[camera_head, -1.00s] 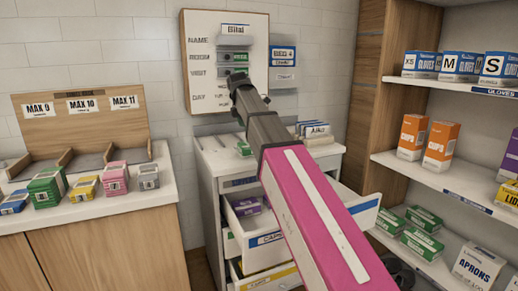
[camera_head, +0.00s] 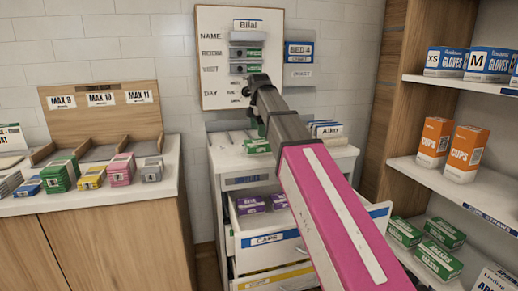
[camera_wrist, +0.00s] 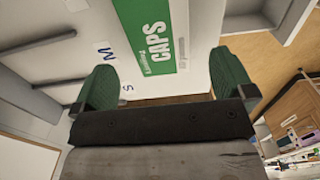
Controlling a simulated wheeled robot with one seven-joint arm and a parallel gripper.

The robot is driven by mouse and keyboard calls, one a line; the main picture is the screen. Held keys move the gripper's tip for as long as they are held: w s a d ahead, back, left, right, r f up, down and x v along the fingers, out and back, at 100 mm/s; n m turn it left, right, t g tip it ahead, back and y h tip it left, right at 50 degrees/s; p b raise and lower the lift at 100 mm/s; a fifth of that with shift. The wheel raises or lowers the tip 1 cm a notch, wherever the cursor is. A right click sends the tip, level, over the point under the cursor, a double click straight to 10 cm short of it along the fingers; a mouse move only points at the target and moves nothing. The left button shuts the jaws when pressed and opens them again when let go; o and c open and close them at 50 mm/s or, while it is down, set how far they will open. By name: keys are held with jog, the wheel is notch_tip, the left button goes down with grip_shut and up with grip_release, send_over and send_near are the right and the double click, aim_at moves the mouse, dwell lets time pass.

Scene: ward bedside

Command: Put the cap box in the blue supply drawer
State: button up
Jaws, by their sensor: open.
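The cap box (camera_wrist: 155,40), green and white with "CAPS" on it, shows in the wrist view, just beyond the fingers and cut off at the top edge. My gripper (camera_wrist: 165,90) is open, with a green-padded finger on each side and nothing gripped. In the head view my gripper (camera_head: 258,82) is in front of the wall board. A small green and white box (camera_head: 256,146) lies on the cabinet top; I cannot tell whether it is the same box. The blue-labelled drawer (camera_head: 268,240) is open below, with purple boxes inside; my arm hides part of it.
A yellow-labelled drawer (camera_head: 272,280) is open underneath. Files (camera_head: 325,129) stand on the cabinet top (camera_head: 305,160). A counter (camera_head: 90,200) with small coloured boxes is at left. Shelves (camera_head: 455,185) with gloves and orange cup boxes are at right.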

aim_at(259, 141)
jog(key=shift+f, duration=3.25)
jog(key=c, duration=1)
jog(key=shift+r, duration=0.2)
